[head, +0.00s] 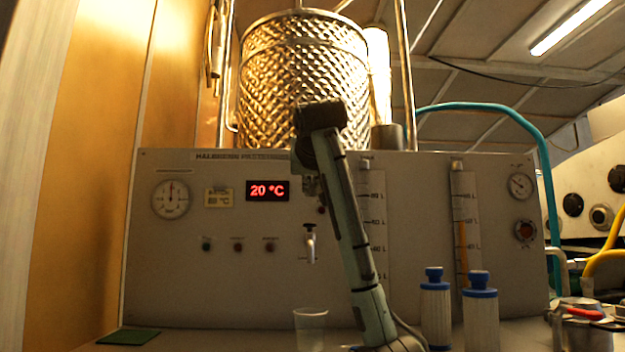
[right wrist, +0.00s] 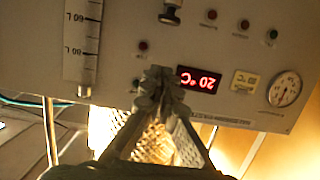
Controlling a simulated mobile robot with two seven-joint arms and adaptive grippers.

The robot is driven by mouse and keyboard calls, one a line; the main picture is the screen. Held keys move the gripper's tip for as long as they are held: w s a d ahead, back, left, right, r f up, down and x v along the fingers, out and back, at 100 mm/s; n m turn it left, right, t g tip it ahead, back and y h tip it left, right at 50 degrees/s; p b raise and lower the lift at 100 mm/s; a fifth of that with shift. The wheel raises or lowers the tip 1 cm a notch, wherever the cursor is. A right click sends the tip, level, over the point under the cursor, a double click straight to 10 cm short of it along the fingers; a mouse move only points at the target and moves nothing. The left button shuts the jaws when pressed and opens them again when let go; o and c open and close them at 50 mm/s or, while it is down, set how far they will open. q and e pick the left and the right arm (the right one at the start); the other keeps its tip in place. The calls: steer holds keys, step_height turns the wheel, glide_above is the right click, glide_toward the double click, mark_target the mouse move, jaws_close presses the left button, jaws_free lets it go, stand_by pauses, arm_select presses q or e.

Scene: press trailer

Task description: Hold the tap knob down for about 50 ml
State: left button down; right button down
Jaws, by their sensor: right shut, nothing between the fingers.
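The tap (head: 311,250) sticks out of the grey front panel, with its dark knob (head: 310,227) on top; the knob also shows upright-side-down at the top edge of the right wrist view (right wrist: 170,16). A clear cup (head: 310,330) stands on the counter below the tap. My right gripper (head: 311,188) points down in front of the panel, above the knob and apart from it. Its fingers are together and empty in the right wrist view (right wrist: 160,82). My arm hides part of the panel. My left gripper is not in view.
A red display (head: 268,190) reads 20 °C. Level gauges (head: 464,225) are right of my arm. Two blue-capped white containers (head: 435,305) stand at the right on the counter. A green mat (head: 130,337) lies at the left. A quilted metal tank (head: 290,60) rises behind the panel.

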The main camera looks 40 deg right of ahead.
mark_target(310, 227)
steer(key=x, duration=0.3)
steer(key=shift+w+d, duration=0.3)
step_height(310, 227, down, 3)
steer(key=shift+w+r, duration=0.1)
steer(key=shift+w, duration=0.05)
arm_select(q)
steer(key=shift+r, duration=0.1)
arm_select(e)
steer(key=shift+f, duration=0.75)
